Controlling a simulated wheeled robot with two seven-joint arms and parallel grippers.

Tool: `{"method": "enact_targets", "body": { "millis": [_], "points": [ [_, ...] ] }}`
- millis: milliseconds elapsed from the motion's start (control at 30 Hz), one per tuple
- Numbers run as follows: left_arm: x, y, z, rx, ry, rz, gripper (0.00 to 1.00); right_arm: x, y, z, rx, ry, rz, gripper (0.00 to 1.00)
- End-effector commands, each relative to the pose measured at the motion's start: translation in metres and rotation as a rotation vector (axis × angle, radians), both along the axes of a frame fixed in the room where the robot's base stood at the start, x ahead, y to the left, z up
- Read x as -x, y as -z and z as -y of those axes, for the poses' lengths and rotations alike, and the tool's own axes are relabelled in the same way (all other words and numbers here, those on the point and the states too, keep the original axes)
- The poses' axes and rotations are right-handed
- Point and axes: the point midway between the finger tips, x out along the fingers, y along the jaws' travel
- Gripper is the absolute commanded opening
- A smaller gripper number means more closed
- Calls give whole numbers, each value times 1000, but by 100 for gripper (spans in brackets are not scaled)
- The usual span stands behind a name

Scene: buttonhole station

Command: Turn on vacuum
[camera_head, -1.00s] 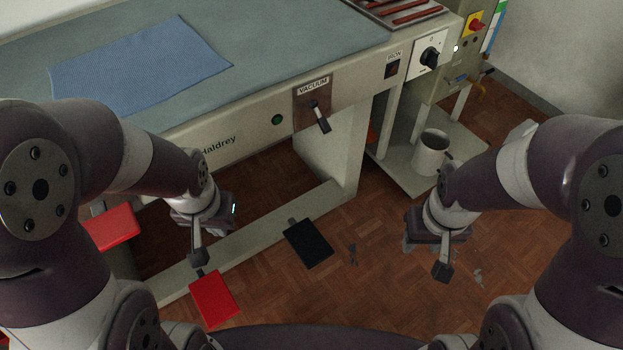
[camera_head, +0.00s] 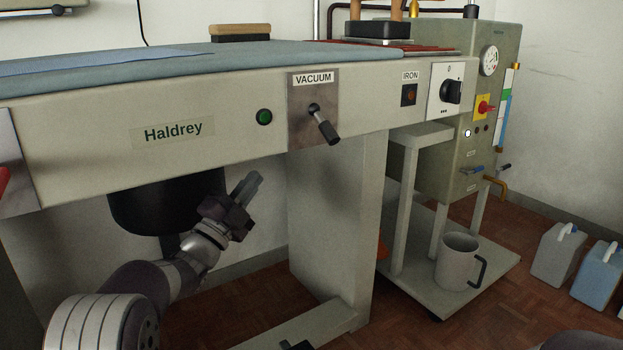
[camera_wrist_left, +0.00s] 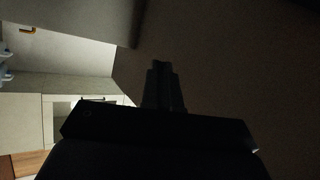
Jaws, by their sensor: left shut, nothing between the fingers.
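The vacuum lever (camera_head: 323,126) sticks out of a brown metal plate (camera_head: 300,125) labelled VACUUM on the front panel of the pressing table. Its dark handle points down and to the right. A round green light or button (camera_head: 264,117) sits left of the plate. My left gripper (camera_head: 250,184) is shut and empty, below the panel and to the lower left of the lever, not touching it. In the left wrist view its closed fingers (camera_wrist_left: 165,85) show dark against a dim surface.
An IRON switch (camera_head: 408,95) and a black rotary knob (camera_head: 451,91) are right of the lever. The table leg (camera_head: 340,230) stands below the plate. A grey mug (camera_head: 456,262) is on the low shelf. A black cylinder (camera_head: 150,212) hangs under the table behind my left arm.

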Motion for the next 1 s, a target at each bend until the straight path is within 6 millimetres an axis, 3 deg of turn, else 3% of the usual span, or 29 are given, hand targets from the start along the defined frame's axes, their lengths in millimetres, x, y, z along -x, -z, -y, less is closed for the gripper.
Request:
{"method": "enact_targets", "body": {
  "millis": [100,200,300,400,767,1000],
  "points": [
    [39,-26,17,-137,126,402,0,0,-1,0,0,0,0,43],
    [79,-28,24,-209,213,675,0,0,-1,0,0,0,-1,43],
    [109,-23,26,-245,274,852,0,0,-1,0,0,0,-1,43],
    [126,-19,25,-258,304,944,0,0,-1,0,0,0,-1,43],
    [130,-20,26,-260,314,969,0,0,-1,0,0,0,-1,43],
    [132,-46,48,-258,317,966,0,0,-16,0,0,0,-1,43]
  ]
}}
